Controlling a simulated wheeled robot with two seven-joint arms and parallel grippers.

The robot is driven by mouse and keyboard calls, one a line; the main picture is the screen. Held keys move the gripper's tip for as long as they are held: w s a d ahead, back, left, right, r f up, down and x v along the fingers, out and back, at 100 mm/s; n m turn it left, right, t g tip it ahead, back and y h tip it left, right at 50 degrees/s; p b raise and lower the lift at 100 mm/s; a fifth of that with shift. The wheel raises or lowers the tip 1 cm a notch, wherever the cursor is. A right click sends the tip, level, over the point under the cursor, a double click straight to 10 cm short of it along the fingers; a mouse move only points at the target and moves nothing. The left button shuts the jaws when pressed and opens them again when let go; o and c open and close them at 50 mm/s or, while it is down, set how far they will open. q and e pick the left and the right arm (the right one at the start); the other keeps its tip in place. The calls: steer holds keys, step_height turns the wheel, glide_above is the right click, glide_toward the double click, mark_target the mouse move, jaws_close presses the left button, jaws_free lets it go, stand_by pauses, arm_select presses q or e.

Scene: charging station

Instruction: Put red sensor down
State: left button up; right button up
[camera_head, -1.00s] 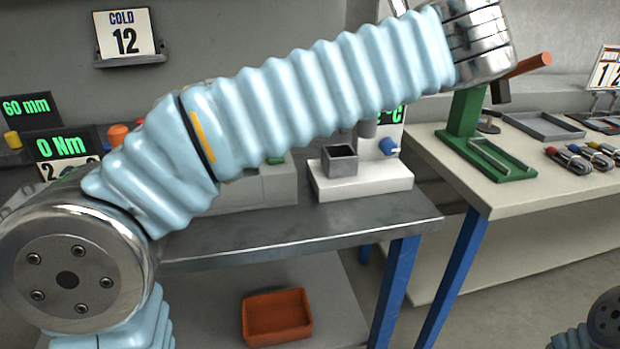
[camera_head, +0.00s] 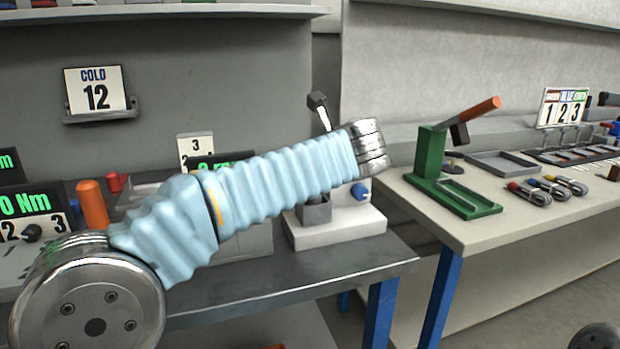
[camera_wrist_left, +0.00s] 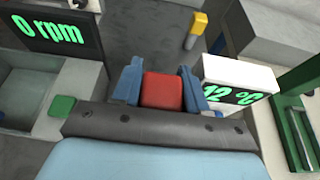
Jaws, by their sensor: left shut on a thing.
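In the left wrist view, the red sensor (camera_wrist_left: 162,91) is a red block held between the two blue fingers of my left gripper (camera_wrist_left: 161,82). The gripper is shut on it, above the bench area beside a white box with a green "12 °C" display (camera_wrist_left: 238,92). In the head view my left arm crosses the grey bench; its fingers and the red sensor cannot be made out there. My right gripper is not in view.
The white device with a grey open cup (camera_head: 314,211) stands on the grey metal bench (camera_head: 345,262). A green press (camera_head: 455,190) with an orange handle, a grey tray (camera_head: 500,163) and several cable bundles (camera_head: 545,188) are on the right bench. A yellow-topped post (camera_wrist_left: 198,25) shows in the wrist view.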

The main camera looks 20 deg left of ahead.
arm_select(q)
steer(key=shift+w+a+f+b, duration=0.15)
steer(key=shift+f+b, duration=0.05)
steer(key=shift+f, duration=0.75)
steer(key=shift+w+a+f+b, duration=0.1)
steer(key=shift+w+f+b, duration=0.1)
steer(key=shift+f, duration=0.75)
steer(key=shift+f, duration=0.1)
steer(key=shift+f, duration=0.1)
steer(key=o, duration=0.8)
steer(key=shift+r, duration=0.25)
steer(key=v, duration=1.2)
